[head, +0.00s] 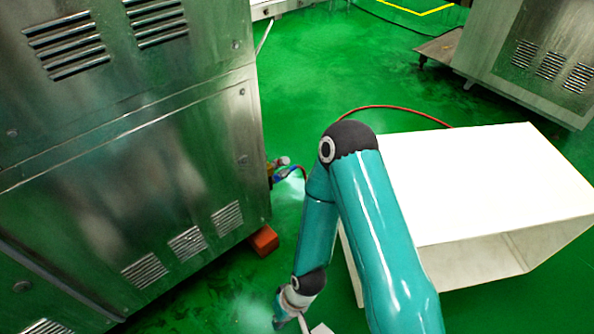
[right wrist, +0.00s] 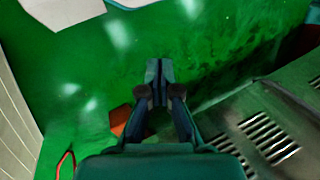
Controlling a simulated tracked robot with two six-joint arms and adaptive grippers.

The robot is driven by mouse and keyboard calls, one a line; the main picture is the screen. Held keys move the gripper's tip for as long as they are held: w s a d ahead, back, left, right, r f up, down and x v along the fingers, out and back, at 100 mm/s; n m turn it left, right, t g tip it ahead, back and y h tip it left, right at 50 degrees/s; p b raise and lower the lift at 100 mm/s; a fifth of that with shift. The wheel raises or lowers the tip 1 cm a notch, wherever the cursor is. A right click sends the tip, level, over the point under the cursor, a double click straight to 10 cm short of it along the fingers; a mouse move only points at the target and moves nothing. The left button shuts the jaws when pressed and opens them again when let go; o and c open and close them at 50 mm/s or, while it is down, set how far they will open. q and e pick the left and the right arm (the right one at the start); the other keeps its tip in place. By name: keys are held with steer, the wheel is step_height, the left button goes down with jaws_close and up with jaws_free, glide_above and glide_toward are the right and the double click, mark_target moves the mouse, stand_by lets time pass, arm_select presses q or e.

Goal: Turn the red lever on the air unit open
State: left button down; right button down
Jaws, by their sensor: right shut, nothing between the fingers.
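The air unit (head: 281,167) is a small fitting on the right side of the steel machine in the head view, with a blue hose and a little red on it. It is too small there to make out the red lever or its position. My right arm reaches down past it, and its wrist is low at the bottom edge of the head view. In the right wrist view my right gripper (right wrist: 158,72) is shut and empty above the green floor. The air unit cannot be made out in that view. My left gripper is not in view.
The steel machine (head: 120,140) fills the left of the head view, with an orange block (head: 264,240) at its foot. A white box-like table (head: 480,180) stands right of my arm. A red hose (head: 400,109) runs behind it. Green floor lies open between.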

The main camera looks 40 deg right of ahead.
mark_target(279, 163)
steer(key=w+d+r+m+t+h+p, duration=0.15)
steer(key=w+d+m+t, duration=0.25)
steer(key=w+d+m, duration=0.6)
steer(key=w+d+r+m+t+b, duration=0.1)
steer(key=w+d+r+m+t, duration=0.2)
steer(key=w+d+m, duration=0.8)
steer(key=w+d+r+m+t+h+p, duration=0.1)
steer(key=w+d+r+m+t, duration=0.4)
steer(key=m, duration=0.8)
steer(key=w+d+f+g+b, duration=0.1)
steer(key=w+f+b, duration=0.3)
steer(key=w+f, duration=0.4)
steer(key=shift+m, duration=0.4)
steer(key=shift+w+d+r, duration=0.15)
steer(key=shift+w+r, duration=0.25)
steer(key=shift+r, duration=0.4)
steer(key=shift+w+d+r, duration=0.15)
steer(key=shift+w+r, duration=0.3)
steer(key=shift+r, duration=0.3)
steer(key=shift+w+d+r, duration=0.15)
steer(key=shift+w+r, duration=0.25)
steer(key=shift+r, duration=0.4)
